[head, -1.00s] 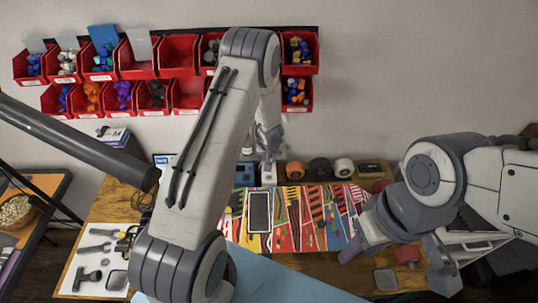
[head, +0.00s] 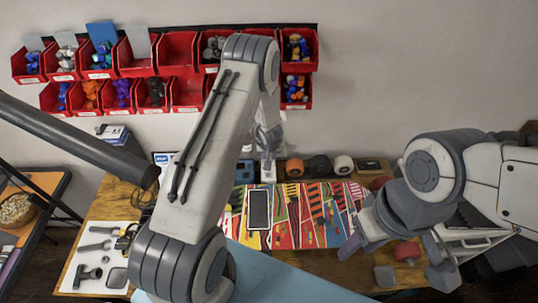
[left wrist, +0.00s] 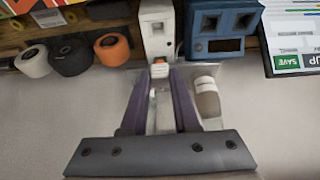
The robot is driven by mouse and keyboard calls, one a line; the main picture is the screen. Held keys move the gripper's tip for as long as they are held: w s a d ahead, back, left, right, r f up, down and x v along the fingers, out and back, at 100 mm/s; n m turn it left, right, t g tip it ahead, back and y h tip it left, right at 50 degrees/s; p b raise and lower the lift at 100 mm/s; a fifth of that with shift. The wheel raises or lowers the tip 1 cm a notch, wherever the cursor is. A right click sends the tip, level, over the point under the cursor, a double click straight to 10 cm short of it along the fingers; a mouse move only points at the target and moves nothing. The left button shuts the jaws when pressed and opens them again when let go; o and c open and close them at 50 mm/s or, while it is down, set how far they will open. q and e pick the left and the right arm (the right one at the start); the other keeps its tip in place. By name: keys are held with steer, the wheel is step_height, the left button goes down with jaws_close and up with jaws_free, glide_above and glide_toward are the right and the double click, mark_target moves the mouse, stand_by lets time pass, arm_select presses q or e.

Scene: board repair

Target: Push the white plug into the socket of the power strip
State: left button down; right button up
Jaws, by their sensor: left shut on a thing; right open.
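The white power strip (left wrist: 156,28) stands at the top middle of the left wrist view, with dark socket holes on its face. In the head view its white end (head: 268,174) shows at the back of the table. My left gripper (left wrist: 161,76) is shut on the white plug (left wrist: 160,88), with its fingertips right at the strip's near end. An orange-red patch shows between the fingertips. I cannot tell whether the plug touches the socket. In the head view my left arm hides most of this. My right gripper (head: 397,258) is open and empty at the right.
A blue device (left wrist: 221,30) and a small bottle (left wrist: 207,98) are close to the left gripper's right in the wrist view. Rolls (left wrist: 112,48) stand on the other side. Red bins (head: 178,53) hang on the wall.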

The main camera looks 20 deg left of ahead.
arm_select(q)
steer(key=shift+f+b, duration=2.6)
steer(key=shift+f, duration=0.7)
steer(key=shift+f+b, duration=0.5)
steer(key=shift+f, duration=0.2)
steer(key=shift+f, duration=0.55)
steer(key=shift+f+b, duration=0.4)
steer(key=shift+f, duration=0.05)
stand_by(1.0)
steer(key=shift+c, duration=1.5)
jaws_free()
